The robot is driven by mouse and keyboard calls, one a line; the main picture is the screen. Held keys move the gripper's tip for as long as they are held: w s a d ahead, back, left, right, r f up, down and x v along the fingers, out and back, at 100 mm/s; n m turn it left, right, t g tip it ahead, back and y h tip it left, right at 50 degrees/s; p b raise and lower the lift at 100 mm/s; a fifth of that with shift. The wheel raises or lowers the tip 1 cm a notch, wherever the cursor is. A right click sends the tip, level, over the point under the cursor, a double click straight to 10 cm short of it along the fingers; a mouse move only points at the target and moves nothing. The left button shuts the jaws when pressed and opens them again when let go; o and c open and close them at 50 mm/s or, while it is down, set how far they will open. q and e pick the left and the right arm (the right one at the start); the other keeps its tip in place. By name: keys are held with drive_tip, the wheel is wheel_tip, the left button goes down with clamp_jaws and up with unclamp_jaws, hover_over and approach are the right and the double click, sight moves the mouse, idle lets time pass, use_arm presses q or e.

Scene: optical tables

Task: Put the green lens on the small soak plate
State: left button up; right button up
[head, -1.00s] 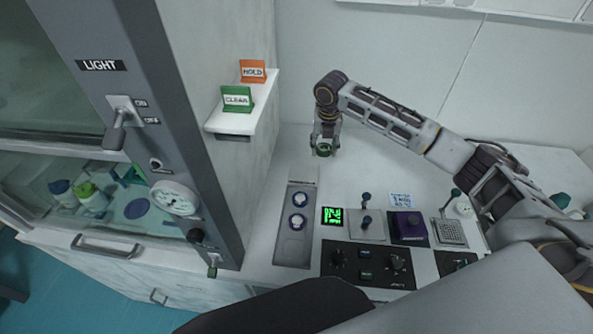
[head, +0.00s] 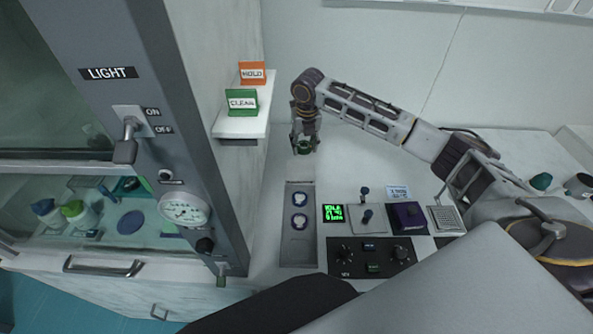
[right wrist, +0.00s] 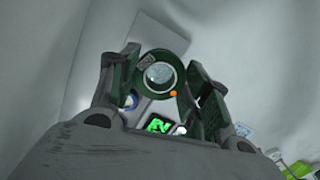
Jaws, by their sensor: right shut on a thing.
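My right gripper (head: 304,138) hangs fingers down above the white bench, right of the shelf with the signs. It is shut on the green lens (head: 304,148), a dark green ring. In the right wrist view the two fingers (right wrist: 158,85) sit on either side of the green lens (right wrist: 166,94), with its pale glass in the middle. A flat blue disc (head: 131,222) lies inside the glass-fronted cabinet at left; I cannot tell whether it is the small soak plate. My left gripper is not in view.
The cabinet's grey post (head: 178,130) and a shelf (head: 240,123) with HOLD and CLEAN signs stand left of the gripper. A grey tray (head: 299,250) with two round pieces and several control boxes lie in front. Bench behind them is clear.

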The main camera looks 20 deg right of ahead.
drive_tip(key=shift+w+a+n, duration=0.2)
drive_tip(key=shift+a+n, duration=0.15)
drive_tip(key=shift+n, duration=0.05)
drive_tip(key=shift+a+n, duration=0.1)
drive_tip(key=shift+n, duration=0.8)
drive_tip(key=shift+n+y, duration=0.3)
drive_tip(key=shift+n, duration=0.2)
hover_over(300, 170)
drive_tip(key=shift+s+f, duration=0.15)
drive_tip(key=shift+f, duration=2.35)
drive_tip(key=shift+f+p, duration=0.55)
drive_tip(key=shift+f, duration=2)
